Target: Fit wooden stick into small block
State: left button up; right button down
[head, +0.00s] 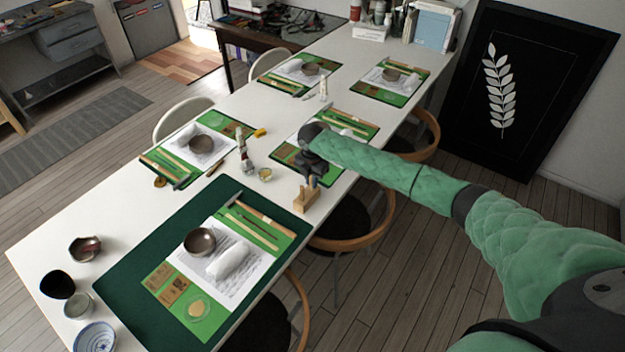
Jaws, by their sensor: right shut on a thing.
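A small light-wood block (301,202) stands on the white table near its right edge, just past the dark green mat. My right gripper (312,181) points down directly over the block, with its fingertips close to the block's top. It is shut on a slim thing, seemingly the wooden stick, which is mostly hidden by the fingers. I cannot tell whether the stick is in the block or only above it. My left gripper is not in view.
A dark green mat (135,277) holds a bowl (200,241), a white roll (229,262) and several thin tools. Cups and bowls sit at the near left. Chairs line the table.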

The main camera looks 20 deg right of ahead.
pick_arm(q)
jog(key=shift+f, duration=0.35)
pick_arm(e)
jog(key=shift+f, duration=0.3)
jog(key=c, duration=1.3)
grip_release()
jog(key=shift+d+r, duration=0.1)
jog(key=shift+r, duration=0.25)
jog(key=shift+a+r+p, duration=0.25)
jog(key=shift+r+p, duration=0.35)
jog(key=shift+p, duration=0.1)
jog(key=shift+w+d+r+p, duration=0.1)
jog(key=shift+r+p, duration=0.5)
jog(key=shift+r, duration=0.15)
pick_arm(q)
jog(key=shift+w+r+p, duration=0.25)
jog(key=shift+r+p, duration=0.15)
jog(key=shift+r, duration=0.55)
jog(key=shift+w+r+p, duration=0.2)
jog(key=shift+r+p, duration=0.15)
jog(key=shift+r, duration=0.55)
pick_arm(e)
jog(key=shift+r, duration=1.05)
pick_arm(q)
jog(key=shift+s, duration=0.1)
